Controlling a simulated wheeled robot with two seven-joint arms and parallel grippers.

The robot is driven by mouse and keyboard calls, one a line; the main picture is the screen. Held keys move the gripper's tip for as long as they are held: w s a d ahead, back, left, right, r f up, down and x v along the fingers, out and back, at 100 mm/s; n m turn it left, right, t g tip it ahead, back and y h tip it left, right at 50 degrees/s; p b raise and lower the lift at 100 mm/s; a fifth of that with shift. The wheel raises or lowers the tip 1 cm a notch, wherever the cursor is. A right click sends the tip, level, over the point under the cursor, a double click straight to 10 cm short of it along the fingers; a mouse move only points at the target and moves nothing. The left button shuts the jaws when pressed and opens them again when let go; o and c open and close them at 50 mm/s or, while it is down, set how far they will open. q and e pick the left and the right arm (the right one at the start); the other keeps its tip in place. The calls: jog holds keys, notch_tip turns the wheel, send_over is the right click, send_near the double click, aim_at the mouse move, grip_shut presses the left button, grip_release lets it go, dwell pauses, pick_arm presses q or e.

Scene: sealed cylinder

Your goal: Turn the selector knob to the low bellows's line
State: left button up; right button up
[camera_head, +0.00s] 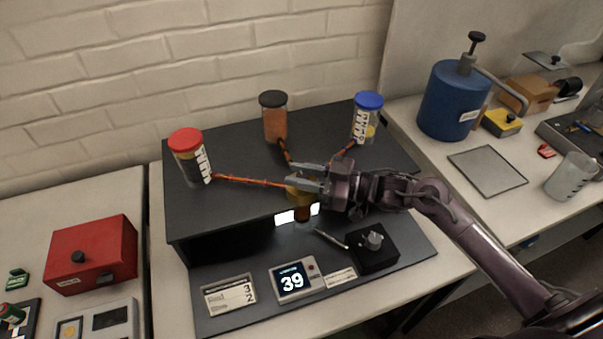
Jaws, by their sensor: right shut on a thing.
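Three clear cylinders stand on the raised dark bench: a red-capped one (190,158) at left, a black-capped one (274,118) at the back, and a blue-capped one (366,119) at right. Yellow shows low in the blue-capped cylinder and near the top in the red-capped one; the black-capped one looks orange over most of its height. Orange lines run from them to a central yellow selector knob (296,197). My right gripper (302,178) is shut on this knob and hides most of it, so its pointing direction cannot be told. My left gripper is out of view.
A display (294,281) reading 39, a label card (230,295) and a black box with a grey knob (373,246) sit on the lower front shelf. A red box (91,256) is at left. A blue tank (453,100) and a beaker (572,178) stand at right.

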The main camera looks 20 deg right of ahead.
jog(key=m+t+h+p, duration=0.2)
jog(key=t+p, duration=0.1)
jog(key=m+t+h+p, duration=0.1)
jog(key=h, duration=0.1)
jog(key=shift+r+m+p, duration=0.25)
jog(key=shift+m+p, duration=0.05)
jog(key=shift+m, duration=0.1)
jog(key=shift+f+m+t+h+p, duration=0.1)
jog(key=shift+m+t+h+p, duration=0.4)
jog(key=shift+m+t+h, duration=0.45)
jog(key=m+t+h, duration=0.1)
jog(key=m+h, duration=0.1)
jog(key=h, duration=0.2)
jog(key=shift+m+t+p, duration=0.25)
jog(key=shift+t+p, duration=0.1)
jog(key=shift+p, duration=0.05)
jog(key=shift+f+m+t+h, duration=0.15)
jog(key=shift+m+h, duration=0.65)
jog(key=shift+h, duration=0.5)
jog(key=shift+r+m+t+h, duration=0.15)
jog(key=shift+m+h, duration=0.65)
jog(key=shift+h, duration=0.45)
jog(key=shift+d+f+m+h, duration=0.1)
jog(key=shift+m+h, duration=0.2)
jog(key=shift+h, duration=0.2)
jog(key=o, duration=1)
jog(key=shift+s, duration=0.1)
